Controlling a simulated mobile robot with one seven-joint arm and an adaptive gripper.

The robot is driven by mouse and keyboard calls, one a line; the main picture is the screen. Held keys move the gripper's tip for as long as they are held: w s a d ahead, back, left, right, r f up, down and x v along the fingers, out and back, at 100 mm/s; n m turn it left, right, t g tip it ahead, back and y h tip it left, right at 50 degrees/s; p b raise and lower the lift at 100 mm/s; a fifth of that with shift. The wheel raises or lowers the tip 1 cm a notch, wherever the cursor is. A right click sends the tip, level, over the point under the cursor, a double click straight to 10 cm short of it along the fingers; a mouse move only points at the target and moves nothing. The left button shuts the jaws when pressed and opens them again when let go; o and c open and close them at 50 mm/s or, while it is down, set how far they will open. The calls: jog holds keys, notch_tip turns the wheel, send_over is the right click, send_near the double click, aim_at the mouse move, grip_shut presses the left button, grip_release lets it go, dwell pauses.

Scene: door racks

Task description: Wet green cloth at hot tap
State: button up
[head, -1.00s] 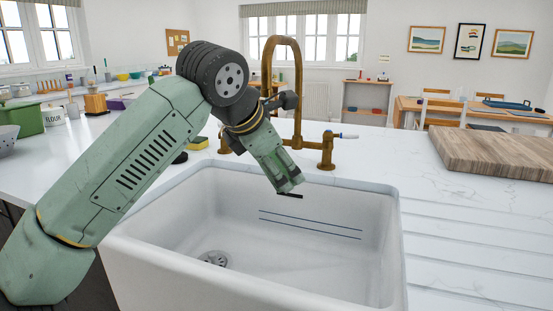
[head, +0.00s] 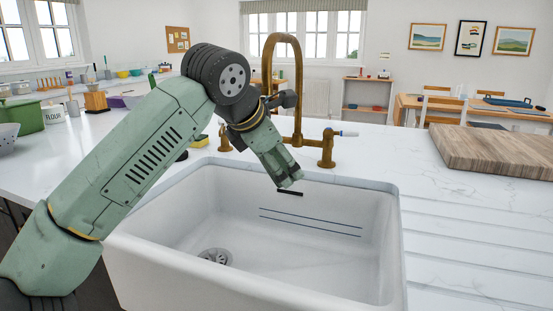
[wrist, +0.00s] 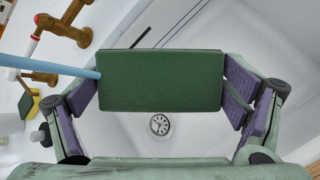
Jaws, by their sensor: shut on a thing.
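The green cloth (wrist: 160,80) shows in the wrist view as a flat, dark green rectangle. My gripper (wrist: 162,95) is shut on it, with a purple finger pad at each end. In the head view my gripper (head: 290,182) hangs over the white sink (head: 345,280), near its back wall; the cloth is not clearly seen there. The brass tap (head: 297,85) stands behind my gripper, partly hidden by my arm. A red-tipped handle (wrist: 34,35) is at the upper left in the wrist view. A thin light-blue streak (wrist: 50,66), possibly water, reaches the cloth's left edge.
The drain (wrist: 160,124) lies below the cloth. A tap handle with a white, blue-tipped lever (head: 340,134) is right of the spout. A yellow sponge (head: 200,141) sits behind the sink. A wooden board (head: 495,152) lies on the right counter; the ribbed drainer area before it is clear.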

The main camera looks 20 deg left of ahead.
jog(key=s+d+b, duration=0.2)
jog(key=s, duration=0.5)
jog(key=shift+s+d+b, duration=0.15)
jog(key=shift+d+b, duration=0.1)
jog(key=shift+b, duration=0.15)
dwell(1.2)
jog(key=s+d+r+p, duration=0.1)
jog(key=s+r, duration=0.3)
jog(key=shift+s+d+p, duration=0.3)
jog(key=shift+s+p, duration=0.05)
jog(key=shift+p, duration=0.05)
